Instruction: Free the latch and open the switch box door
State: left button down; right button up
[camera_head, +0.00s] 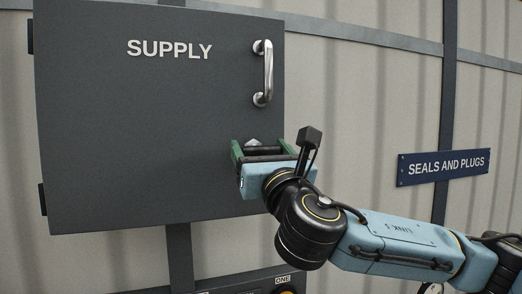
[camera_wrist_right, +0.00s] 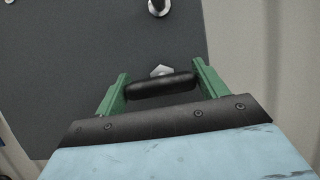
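The dark grey switch box door (camera_head: 120,110), marked SUPPLY, is closed. A silver bar handle (camera_head: 267,72) stands at its upper right, and its lower end shows in the wrist view (camera_wrist_right: 158,8). Below it is the latch, with a pale metal piece (camera_wrist_right: 162,71) on the door and what looks like a black grip (camera_wrist_right: 160,86) lying crosswise. My right gripper (camera_head: 259,144) is at the latch, its green fingers wide apart near the two ends of the black grip. I cannot tell whether they touch it. My left gripper is out of view.
A blue sign, SEALS AND PLUGS (camera_head: 444,167), is on the corrugated wall at right. A dark post (camera_head: 447,90) stands behind it. A dark panel with a ONE label (camera_head: 283,280) is below the box. Hinges are on the door's left edge.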

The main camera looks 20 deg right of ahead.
jog(key=c, duration=0.5)
jog(key=shift+f+m+h+b, duration=0.2)
jog(key=shift+m+h+b, duration=0.8)
jog(key=shift+m, duration=0.8)
jog(key=shift+m+h+b, duration=0.45)
jog(key=shift+m+h, duration=0.15)
jog(key=shift+m, duration=0.6)
jog(key=m+g+h+b, duration=0.1)
jog(key=m+h, duration=0.1)
jog(key=m, duration=0.3)
jog(key=m+g+h, duration=0.1)
jog(key=m, duration=0.1)
jog(key=m+g+b, duration=0.1)
jog(key=m, duration=0.2)
jog(key=shift+r+m+h, duration=0.1)
jog(key=shift+m+h, duration=0.2)
jog(key=shift+h, duration=0.1)
jog(key=m+g, duration=0.1)
jog(key=m, duration=0.2)
jog(key=m+g, duration=0.1)
jog(key=m, duration=0.1)
jog(key=shift+m+g+p, duration=0.3)
jog(key=shift+m, duration=0.1)
jog(key=shift+d, duration=0.1)
